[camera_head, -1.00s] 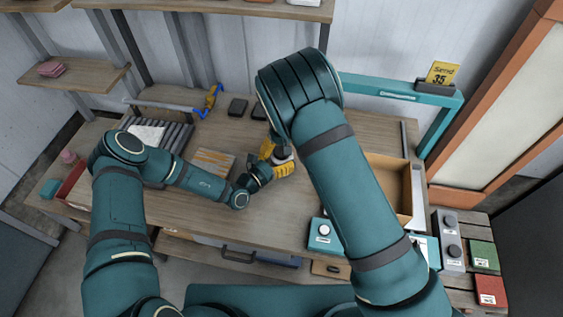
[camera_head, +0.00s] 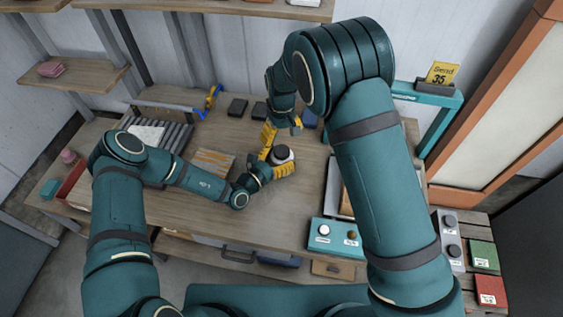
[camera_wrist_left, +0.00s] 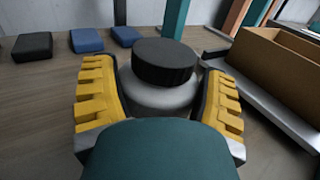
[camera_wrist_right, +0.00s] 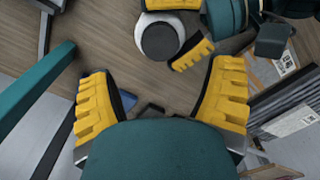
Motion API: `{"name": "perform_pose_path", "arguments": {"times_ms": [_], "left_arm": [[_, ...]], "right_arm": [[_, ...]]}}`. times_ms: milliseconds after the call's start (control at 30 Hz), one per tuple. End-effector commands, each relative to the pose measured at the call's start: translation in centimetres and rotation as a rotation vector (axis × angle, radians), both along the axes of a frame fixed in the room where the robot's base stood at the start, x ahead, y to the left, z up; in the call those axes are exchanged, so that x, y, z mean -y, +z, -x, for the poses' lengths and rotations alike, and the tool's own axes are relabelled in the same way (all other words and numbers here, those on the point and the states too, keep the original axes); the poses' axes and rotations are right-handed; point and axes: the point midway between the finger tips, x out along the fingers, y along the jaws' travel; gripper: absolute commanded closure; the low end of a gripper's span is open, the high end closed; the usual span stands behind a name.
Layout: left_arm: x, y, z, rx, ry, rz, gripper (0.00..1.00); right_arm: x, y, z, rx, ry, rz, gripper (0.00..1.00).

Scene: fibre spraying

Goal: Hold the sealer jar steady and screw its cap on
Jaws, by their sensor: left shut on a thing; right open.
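The sealer jar (camera_head: 286,163) is white and stands upright on the workbench, its black cap (camera_head: 281,153) resting on top. In the left wrist view, the black cap (camera_wrist_left: 165,61) sits level above the white jar body (camera_wrist_left: 160,94); I cannot tell how tight it is. My left gripper (camera_head: 275,161) is shut around the jar, one yellow finger on each side, below the cap. My right gripper (camera_head: 283,130) is open and empty, just behind the jar. In the right wrist view, the jar's cap (camera_wrist_right: 160,41) shows beyond my spread fingers, apart from them.
Several small dark and blue blocks (camera_head: 237,107) lie along the bench's back. A teal button box (camera_head: 336,236) sits at the front right. A brown open box (camera_wrist_left: 272,72) stands to the right, partly hidden by my right arm in the head view. A rack (camera_head: 160,135) is at left.

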Motion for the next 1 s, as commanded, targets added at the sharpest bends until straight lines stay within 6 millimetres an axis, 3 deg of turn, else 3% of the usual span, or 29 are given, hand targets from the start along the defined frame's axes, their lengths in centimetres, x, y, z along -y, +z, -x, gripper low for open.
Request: {"name": "perform_pose_path", "arguments": {"times_ms": [467, 800, 1000], "left_arm": [[0.0, 0.0, 0.0, -0.001, -0.001, 0.000, 1.00], [0.0, 0.0, 0.0, -0.001, -0.001, 0.000, 1.00], [0.0, 0.0, 0.0, -0.001, -0.001, 0.000, 1.00]], "right_arm": [[0.0, -0.5, 0.0, -0.002, 0.016, 0.001, 0.19], [0.0, -5.4, 0.1, -0.002, 0.015, 0.002, 0.19], [0.0, -7.3, 0.0, 0.001, 0.016, 0.001, 0.19]]}}
